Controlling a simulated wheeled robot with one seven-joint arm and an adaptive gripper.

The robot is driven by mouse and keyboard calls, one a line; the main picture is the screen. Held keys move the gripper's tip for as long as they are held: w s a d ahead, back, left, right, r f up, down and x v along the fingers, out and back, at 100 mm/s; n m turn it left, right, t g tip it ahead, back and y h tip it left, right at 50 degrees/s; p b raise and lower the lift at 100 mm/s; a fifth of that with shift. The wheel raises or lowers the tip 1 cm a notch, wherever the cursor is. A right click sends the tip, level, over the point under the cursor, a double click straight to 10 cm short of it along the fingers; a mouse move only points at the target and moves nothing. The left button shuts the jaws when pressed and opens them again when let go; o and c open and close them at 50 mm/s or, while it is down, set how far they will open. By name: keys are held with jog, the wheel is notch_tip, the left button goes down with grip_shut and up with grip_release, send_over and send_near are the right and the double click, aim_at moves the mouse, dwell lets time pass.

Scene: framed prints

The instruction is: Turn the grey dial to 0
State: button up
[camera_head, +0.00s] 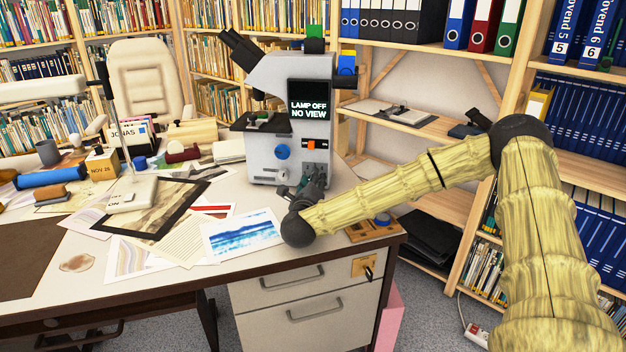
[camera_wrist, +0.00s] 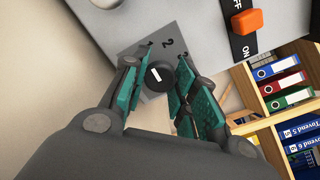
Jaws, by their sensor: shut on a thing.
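The grey dial (camera_wrist: 158,76) is a dark round knob with a short white mark, on a grey plate (camera_wrist: 182,48) of the microscope-like machine. In the head view, my gripper (camera_head: 318,180) is at the lower front right of the machine (camera_head: 268,78) and hides the dial. The machine's screen (camera_head: 309,100) reads "LAMP OFF NO VIEW".
An orange switch (camera_wrist: 247,21) marked OFF and ON sits near the dial. A blue knob (camera_head: 282,152) is on the machine's front. Prints, including a blue seascape (camera_head: 240,234), lie on the desk (camera_head: 200,275). Bookshelves stand behind.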

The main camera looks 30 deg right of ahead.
jog(key=n+p, duration=0.3)
jog(key=n, duration=0.2)
jog(key=shift+r, duration=0.2)
jog(key=shift+f+n+p, duration=0.15)
jog(key=shift+n+p, duration=0.8)
jog(key=shift+n, duration=0.95)
jog(key=shift+f, duration=0.1)
jog(key=o, duration=1.1)
jog(key=shift+c, duration=0.2)
jog(key=v, duration=1.2)
